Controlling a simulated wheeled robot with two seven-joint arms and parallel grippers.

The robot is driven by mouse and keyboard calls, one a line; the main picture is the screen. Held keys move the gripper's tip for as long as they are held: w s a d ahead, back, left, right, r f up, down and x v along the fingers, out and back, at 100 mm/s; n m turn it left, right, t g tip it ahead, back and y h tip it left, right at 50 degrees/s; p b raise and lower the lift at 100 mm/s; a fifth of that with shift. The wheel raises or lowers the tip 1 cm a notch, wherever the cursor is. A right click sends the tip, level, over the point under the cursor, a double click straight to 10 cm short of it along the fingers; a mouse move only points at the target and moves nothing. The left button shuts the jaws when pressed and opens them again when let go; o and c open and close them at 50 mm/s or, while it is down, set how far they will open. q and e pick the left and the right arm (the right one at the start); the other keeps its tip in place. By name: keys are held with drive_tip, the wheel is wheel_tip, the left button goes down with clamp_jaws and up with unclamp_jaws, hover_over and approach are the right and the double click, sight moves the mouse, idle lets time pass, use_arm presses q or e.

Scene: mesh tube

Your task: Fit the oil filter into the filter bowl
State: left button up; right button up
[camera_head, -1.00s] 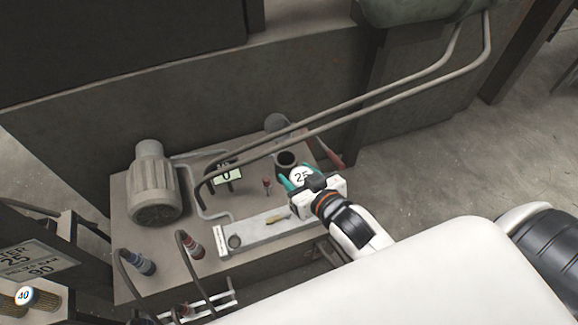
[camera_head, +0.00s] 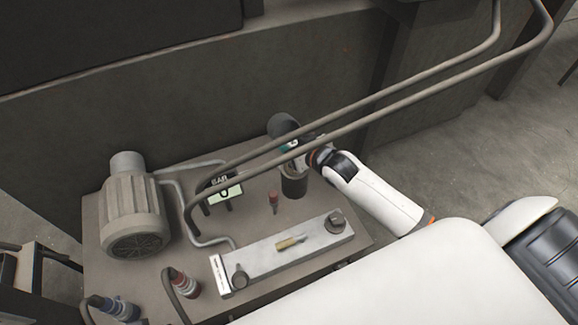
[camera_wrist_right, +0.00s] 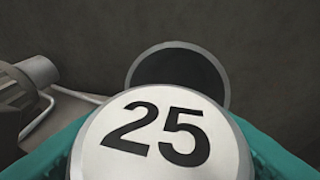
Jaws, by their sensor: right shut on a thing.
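The oil filter (camera_wrist_right: 160,142) shows its white round end marked 25 in the right wrist view, between teal fingers. My right gripper (camera_head: 300,156) is shut on it, over the filter bowl (camera_head: 294,184), an upright dark cylinder at the back right of the bench. In the head view the arm and a pipe hide most of the filter, so I cannot tell how far it sits inside the bowl. A round dark part (camera_head: 283,125) stands behind the bowl. A grey-rimmed dark disc (camera_wrist_right: 178,80) shows beyond the filter in the wrist view. My left gripper is not in view.
Two long pipes (camera_head: 400,98) cross just above the gripper. Hoses with blue and red couplings are at front left.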

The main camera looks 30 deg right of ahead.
sight(293, 173)
wheel_tip(293, 173, down, 4)
drive_tip(key=shift+f+b, duration=0.2)
drive_tip(key=shift+b, duration=0.4)
wheel_tip(293, 173, down, 3)
drive_tip(key=shift+r+b, duration=0.1)
drive_tip(key=shift+b, duration=0.4)
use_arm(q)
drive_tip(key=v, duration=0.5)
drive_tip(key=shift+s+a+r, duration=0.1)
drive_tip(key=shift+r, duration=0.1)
use_arm(e)
drive_tip(key=shift+r, duration=0.1)
drive_tip(key=o, duration=1.1)
